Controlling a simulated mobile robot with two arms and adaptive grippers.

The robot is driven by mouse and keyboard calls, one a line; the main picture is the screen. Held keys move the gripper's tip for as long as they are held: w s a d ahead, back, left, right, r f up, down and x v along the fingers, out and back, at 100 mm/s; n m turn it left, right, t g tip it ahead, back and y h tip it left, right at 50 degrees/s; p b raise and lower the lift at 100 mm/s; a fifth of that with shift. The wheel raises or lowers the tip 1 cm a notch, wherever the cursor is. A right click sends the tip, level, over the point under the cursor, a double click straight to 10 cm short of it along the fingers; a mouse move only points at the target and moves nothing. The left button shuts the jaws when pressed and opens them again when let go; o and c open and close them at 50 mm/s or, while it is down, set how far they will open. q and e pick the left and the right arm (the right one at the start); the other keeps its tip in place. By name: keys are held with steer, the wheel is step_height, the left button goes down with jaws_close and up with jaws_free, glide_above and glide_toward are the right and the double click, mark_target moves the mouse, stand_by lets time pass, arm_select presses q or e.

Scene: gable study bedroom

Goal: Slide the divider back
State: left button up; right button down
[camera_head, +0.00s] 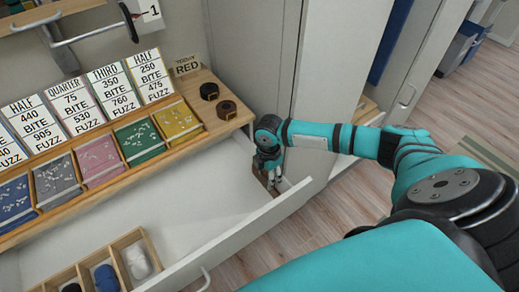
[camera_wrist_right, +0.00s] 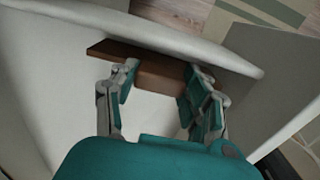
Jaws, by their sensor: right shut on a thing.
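The divider (camera_wrist_right: 158,70) is a brown wooden piece inside the open white drawer (camera_head: 185,190), near the drawer's right end. In the wrist view it lies close along the drawer's pale wall. My right gripper (camera_head: 270,178) reaches down into that corner of the drawer. It also shows in the wrist view (camera_wrist_right: 160,84), with its teal-padded fingers shut on the divider. In the head view the gripper hides most of the divider. My left gripper is not in view.
A wooden compartment tray (camera_head: 153,249) holds balls of yarn at the drawer's left. The desk above carries coloured trays, several sign cards (camera_head: 152,75) and two dark rolls (camera_head: 227,109). A white cabinet (camera_head: 330,70) stands behind my right arm. The drawer's middle is clear.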

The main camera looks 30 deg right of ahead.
steer(key=shift+d, duration=0.1)
steer(key=c, duration=0.6)
jaws_free()
step_height(320, 180, up, 12)
stand_by(0.6)
